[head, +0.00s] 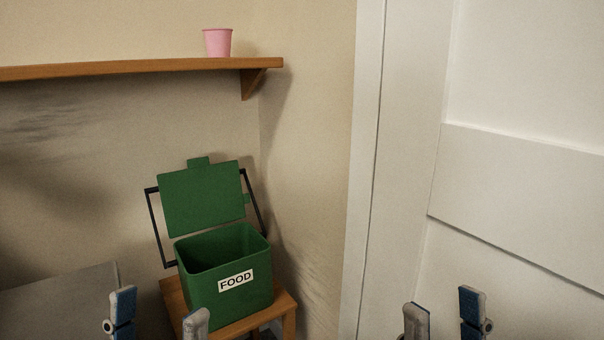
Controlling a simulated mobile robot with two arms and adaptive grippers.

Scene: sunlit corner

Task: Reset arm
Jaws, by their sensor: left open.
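My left gripper (157,316) shows at the bottom edge of the head view, left of centre. Its two fingertips stand apart with nothing between them, and one overlaps the lower left of the green bin in the picture. My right gripper (444,316) shows at the bottom edge, right of centre, in front of the white door. Its fingertips are also apart and empty. The rest of both arms is out of the picture.
A green bin (203,287) labelled FOOD stands with its lid (203,200) raised on a small wooden stool (285,304). A pink cup (217,42) sits on a wooden wall shelf (130,69). A white panelled door (520,180) fills the right. A grey surface (60,308) lies lower left.

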